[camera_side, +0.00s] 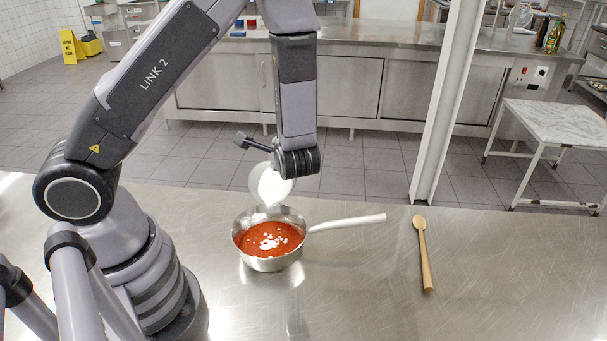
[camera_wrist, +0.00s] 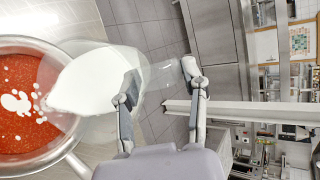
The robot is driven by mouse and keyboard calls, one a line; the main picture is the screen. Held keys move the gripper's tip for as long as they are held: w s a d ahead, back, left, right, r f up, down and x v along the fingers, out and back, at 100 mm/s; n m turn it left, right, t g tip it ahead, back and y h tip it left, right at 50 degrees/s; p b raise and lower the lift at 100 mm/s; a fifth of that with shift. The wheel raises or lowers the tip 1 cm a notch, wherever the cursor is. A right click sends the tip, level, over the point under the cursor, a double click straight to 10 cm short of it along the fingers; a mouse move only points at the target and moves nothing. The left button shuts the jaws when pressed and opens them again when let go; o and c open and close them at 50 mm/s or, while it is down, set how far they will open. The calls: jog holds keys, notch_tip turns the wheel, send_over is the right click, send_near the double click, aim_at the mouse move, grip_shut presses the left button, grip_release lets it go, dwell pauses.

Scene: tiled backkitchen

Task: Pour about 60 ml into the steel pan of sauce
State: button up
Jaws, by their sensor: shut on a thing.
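The steel pan (camera_side: 240,258) stands on the steel worktop and holds red sauce (camera_side: 255,247) with white patches and drops on it. My gripper (camera_wrist: 160,78) is shut on a clear jug (camera_side: 257,180) with white liquid (camera_side: 274,187) in it. The jug is tilted above the pan, its lip over the sauce. In the wrist view the white liquid (camera_wrist: 92,82) lies toward the lip, and white blobs (camera_wrist: 15,102) show on the sauce. A continuous falling stream is not clear in either view.
The pan's pale handle (camera_side: 348,223) points right. A wooden spoon (camera_side: 425,258) lies on the worktop (camera_side: 510,285) further right, with bare steel around it. A white post (camera_side: 446,110) rises behind the worktop's far edge.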

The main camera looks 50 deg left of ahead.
jog(key=shift+s+d+f+t+y, duration=0.15)
jog(key=shift+s+d+t+y, duration=0.15)
jog(key=shift+s+y, duration=0.1)
dwell(0.8)
jog(key=shift+s+d, duration=0.15)
dwell(1.3)
jog(key=shift+w+a+r+g+h, duration=0.45)
jog(key=shift+w+a+g+h, duration=0.15)
jog(key=shift+w+a+h, duration=0.25)
jog(key=shift+w+f+m+g+h, duration=0.15)
jog(key=shift+w+m+g+h, duration=0.05)
jog(key=shift+m+g+h, duration=0.15)
jog(key=shift+a, duration=0.1)
jog(key=shift+w+a+r+g+h, duration=0.45)
jog(key=shift+w+r+h, duration=0.05)
jog(key=shift+r+h, duration=0.1)
jog(key=shift+r, duration=0.1)
